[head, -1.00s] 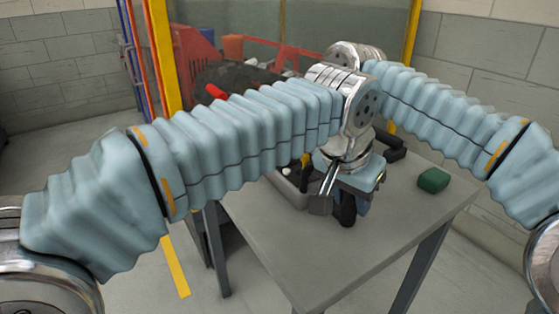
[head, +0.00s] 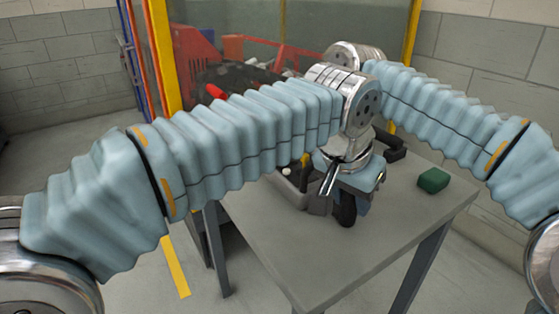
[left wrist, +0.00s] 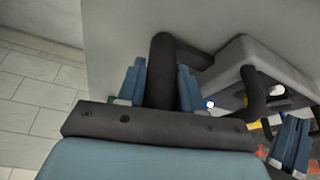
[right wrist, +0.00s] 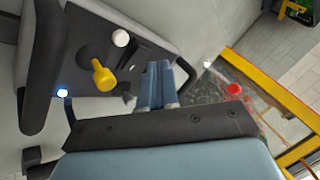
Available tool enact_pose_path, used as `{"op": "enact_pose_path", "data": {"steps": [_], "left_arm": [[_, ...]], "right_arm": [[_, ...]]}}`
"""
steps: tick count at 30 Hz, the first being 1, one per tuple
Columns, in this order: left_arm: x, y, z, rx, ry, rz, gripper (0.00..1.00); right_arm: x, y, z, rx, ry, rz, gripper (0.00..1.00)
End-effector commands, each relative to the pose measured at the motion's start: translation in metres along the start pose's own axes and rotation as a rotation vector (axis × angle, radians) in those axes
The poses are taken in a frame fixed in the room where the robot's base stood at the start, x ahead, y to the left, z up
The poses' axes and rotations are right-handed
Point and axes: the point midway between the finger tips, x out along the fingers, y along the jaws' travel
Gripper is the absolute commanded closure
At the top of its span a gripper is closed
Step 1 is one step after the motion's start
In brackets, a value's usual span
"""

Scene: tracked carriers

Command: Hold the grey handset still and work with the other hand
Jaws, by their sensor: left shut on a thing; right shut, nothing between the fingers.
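The grey handset (left wrist: 235,60) has a dark face with a white knob (right wrist: 121,38), a yellow knob (right wrist: 104,76) and a small blue-lit lamp (right wrist: 62,93). My left gripper (left wrist: 160,85) is shut on its dark grip (left wrist: 165,60), one finger on each side. In the head view my left gripper (head: 352,200) is over the table, and my left forearm hides part of the handset. My right gripper (right wrist: 160,85) is shut and empty, close beside the handset's face and the yellow knob. Its blue fingers show at lower right in the left wrist view (left wrist: 290,145).
The grey table (head: 310,250) is clear at the front. A green block (head: 433,180) lies on its right part. Behind it, a yellow-framed enclosure (head: 412,35) holds a dark heap and red structures (head: 190,50). My two forearms run close together above the table.

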Motion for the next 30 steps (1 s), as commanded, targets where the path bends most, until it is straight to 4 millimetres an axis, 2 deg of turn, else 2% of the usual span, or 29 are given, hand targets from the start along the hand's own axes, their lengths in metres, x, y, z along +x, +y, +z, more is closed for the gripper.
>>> {"op": "enact_pose_path", "data": {"steps": [30], "left_arm": [[-0.0005,0.0,-0.0006,-0.001,0.002,0.0,1.0]], "right_arm": [[0.0098,0.0035,0.0065,-0.003,-0.005,0.002,1.0]]}}
